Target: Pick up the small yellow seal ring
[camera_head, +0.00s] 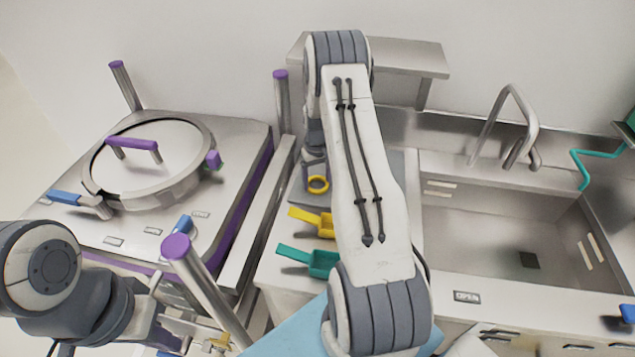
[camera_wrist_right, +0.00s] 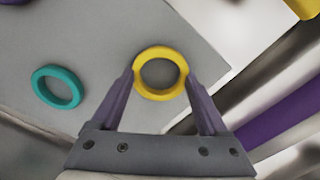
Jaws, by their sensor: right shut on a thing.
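The small yellow seal ring (camera_wrist_right: 160,95) is between the two fingertips of my right gripper (camera_wrist_right: 160,88) in the right wrist view, and the fingers touch it from both sides. In the head view the yellow ring (camera_head: 318,184) shows just below the end of my right arm, over the grey mat. I cannot tell whether it touches the mat. The right fingers are mostly hidden there by the arm. My left arm is at the lower left of the head view; its gripper (camera_head: 205,335) is partly in view near the bottom edge, and its jaws are unclear.
A teal ring (camera_wrist_right: 57,87) lies on the grey mat (camera_wrist_right: 110,35) beside the yellow one. Yellow (camera_head: 312,220) and teal (camera_head: 312,259) scoops lie nearer on the counter. A round-lidded vessel (camera_head: 150,165) stands left, a sink (camera_head: 500,230) right.

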